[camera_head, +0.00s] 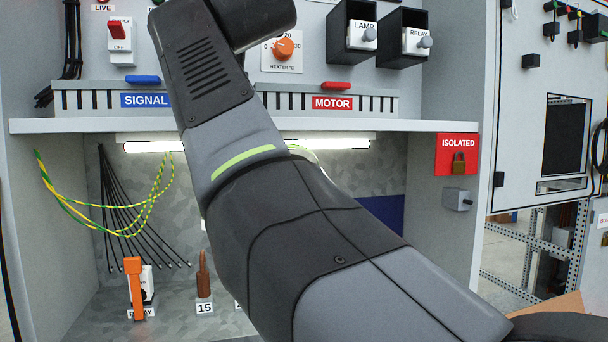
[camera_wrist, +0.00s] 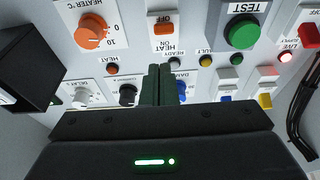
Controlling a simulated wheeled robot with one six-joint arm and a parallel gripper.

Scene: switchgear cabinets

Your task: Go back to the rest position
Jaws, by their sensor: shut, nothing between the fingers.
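My gripper (camera_wrist: 158,84) shows in the wrist view with its two dark fingers together and nothing between them. It faces the upper control panel (camera_wrist: 190,45), which appears upside down there. The fingers hide part of the panel's lower row of knobs. In the head view my arm crosses the middle of the cabinet from lower right to upper left. My gripper is out of that view, beyond the top edge.
A shelf (camera_head: 420,126) crosses the cabinet below the panel. LAMP (camera_head: 352,32) and RELAY (camera_head: 402,38) boxes jut out at upper right. An orange heater knob (camera_head: 283,48) shows beside my arm. Cables (camera_head: 75,200) hang at left below. An open cabinet door (camera_head: 535,150) stands at right.

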